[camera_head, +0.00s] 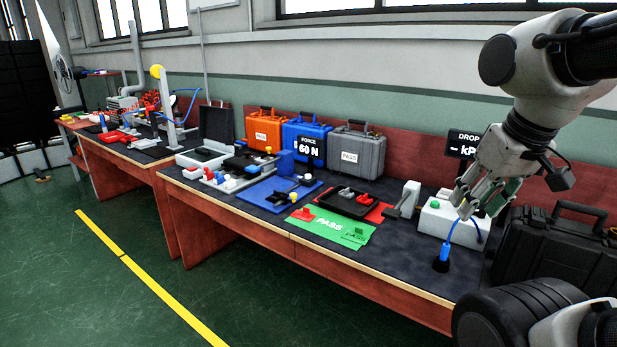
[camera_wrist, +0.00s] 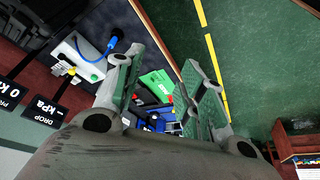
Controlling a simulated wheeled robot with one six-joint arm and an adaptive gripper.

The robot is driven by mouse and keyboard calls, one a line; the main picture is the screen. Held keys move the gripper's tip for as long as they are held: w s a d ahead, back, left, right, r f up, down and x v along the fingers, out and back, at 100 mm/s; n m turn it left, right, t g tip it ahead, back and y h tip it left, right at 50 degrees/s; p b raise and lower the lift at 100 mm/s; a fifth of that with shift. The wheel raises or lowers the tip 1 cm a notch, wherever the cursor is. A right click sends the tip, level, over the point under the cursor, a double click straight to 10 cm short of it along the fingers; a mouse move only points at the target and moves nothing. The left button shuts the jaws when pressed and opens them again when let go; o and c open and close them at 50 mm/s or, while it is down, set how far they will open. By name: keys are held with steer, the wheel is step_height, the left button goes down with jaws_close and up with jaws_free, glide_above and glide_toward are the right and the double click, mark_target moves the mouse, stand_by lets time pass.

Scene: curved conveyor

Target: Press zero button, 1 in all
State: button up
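A white box (camera_head: 450,222) with a green round button (camera_head: 435,204) on its top stands at the right end of the bench. I cannot read a zero label on any button. The box also shows at upper left in the wrist view (camera_wrist: 72,62). A blue hose (camera_head: 446,238) runs from it to a black fitting (camera_head: 441,263). My gripper (camera_head: 466,204) is above the box in the head view and hides part of it. In the wrist view my gripper (camera_wrist: 162,72) has its fingers wide apart with nothing between them. Contact with the box cannot be told.
A DROP kPa display (camera_head: 464,145) stands behind the box, and a FORCE 60 N display (camera_head: 310,150) is further left. A black case (camera_head: 553,250) stands right of the box. A grey fixture (camera_head: 404,200), green PASS mat (camera_head: 330,228) and black tray (camera_head: 350,203) lie to the left.

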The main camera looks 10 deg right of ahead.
steer(key=shift+w+a, duration=0.2)
steer(key=shift+w, duration=0.2)
